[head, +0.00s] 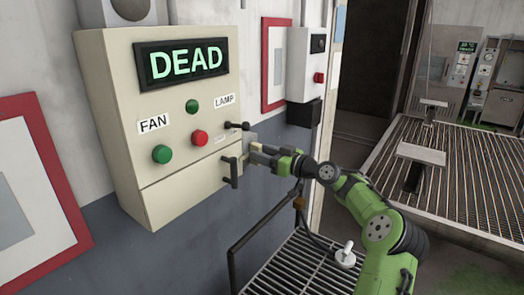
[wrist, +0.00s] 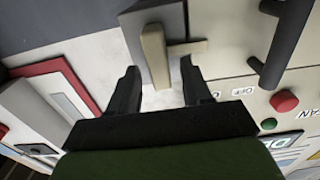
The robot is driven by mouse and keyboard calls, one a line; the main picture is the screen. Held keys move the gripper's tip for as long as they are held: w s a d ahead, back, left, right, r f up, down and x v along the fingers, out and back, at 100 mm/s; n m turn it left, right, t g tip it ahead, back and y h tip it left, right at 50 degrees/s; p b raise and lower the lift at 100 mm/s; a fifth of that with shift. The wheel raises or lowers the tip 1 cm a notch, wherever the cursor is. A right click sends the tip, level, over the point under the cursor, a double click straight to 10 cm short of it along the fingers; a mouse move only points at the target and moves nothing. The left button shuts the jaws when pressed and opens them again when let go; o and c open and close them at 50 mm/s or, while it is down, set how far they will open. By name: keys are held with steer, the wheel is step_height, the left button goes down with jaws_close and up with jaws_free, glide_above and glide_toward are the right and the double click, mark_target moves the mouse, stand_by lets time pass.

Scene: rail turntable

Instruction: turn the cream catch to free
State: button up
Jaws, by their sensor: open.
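The cream catch (wrist: 154,54) is a short cream bar on a grey block (wrist: 130,30) at the right side of the control box. In the wrist view it stands between my gripper's (wrist: 159,68) two dark fingers, apart from both as far as I can see. A flat tan strip (wrist: 187,47) runs off to its right. In the head view my gripper (head: 261,153) is at the box's right edge, and its fingers and the catch are small and partly merged there. My gripper is open and holds nothing.
The cream control box (head: 170,200) has a display (head: 182,63) reading DEAD, green and red buttons, and a black handle (head: 230,172) close to my gripper. A black railing (head: 262,225) and grated floor lie below. A white box (head: 306,65) hangs to the right.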

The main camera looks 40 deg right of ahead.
steer(key=shift+w, duration=0.35)
steer(key=shift+a, duration=0.1)
jaws_close()
